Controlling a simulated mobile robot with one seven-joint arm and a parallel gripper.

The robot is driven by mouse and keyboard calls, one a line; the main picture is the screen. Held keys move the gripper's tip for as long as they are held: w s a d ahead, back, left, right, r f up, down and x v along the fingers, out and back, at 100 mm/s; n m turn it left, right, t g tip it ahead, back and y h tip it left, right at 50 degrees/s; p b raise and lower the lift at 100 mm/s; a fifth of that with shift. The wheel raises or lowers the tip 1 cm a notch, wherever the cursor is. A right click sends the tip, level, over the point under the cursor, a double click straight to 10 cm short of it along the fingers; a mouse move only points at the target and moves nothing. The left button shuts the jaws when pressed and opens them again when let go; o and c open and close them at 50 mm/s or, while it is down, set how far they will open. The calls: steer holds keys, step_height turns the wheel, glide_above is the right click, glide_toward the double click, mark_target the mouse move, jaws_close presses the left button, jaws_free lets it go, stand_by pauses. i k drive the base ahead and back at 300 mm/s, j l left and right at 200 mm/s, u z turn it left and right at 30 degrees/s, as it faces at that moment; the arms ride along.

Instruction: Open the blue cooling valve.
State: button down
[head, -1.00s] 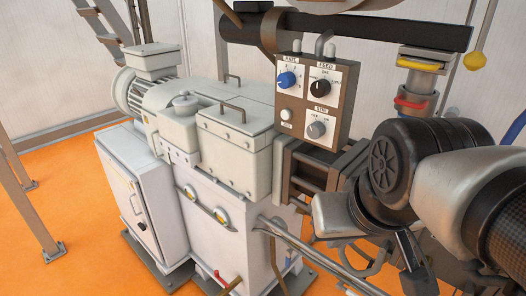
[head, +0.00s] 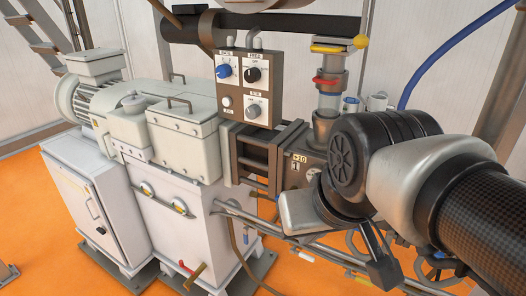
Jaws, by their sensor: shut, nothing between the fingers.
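I see several small blue parts, and cannot tell which is the cooling valve. Another blue piece (head: 350,100) is at the back, right of the feed column. My gripper (head: 382,272) hangs below my wrist at the lower right, over the pipes, apart from both blue parts. Its dark fingers look together and empty. My arm hides part of the piping behind it.
The control box (head: 249,87) has a blue rate knob (head: 223,71). A red handle (head: 185,266) is low on the machine base (head: 170,225). Red (head: 325,82) and yellow (head: 331,48) handles are on the feed column. A blue hose (head: 445,50) curves at upper right. Orange floor is free at left.

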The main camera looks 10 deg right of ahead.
mark_target(245, 229)
steer(key=z, duration=1.2)
steer(key=u, duration=1.35)
steer(key=z, duration=1.2)
steer(key=j, duration=0.15)
steer(key=i+j+u, duration=0.2)
steer(key=j, duration=0.15)
steer(key=j+u, duration=0.25)
steer(key=i+j+u, duration=0.2)
steer(key=j, duration=0.15)
steer(key=j+z, duration=0.1)
steer(key=z, duration=1.5)
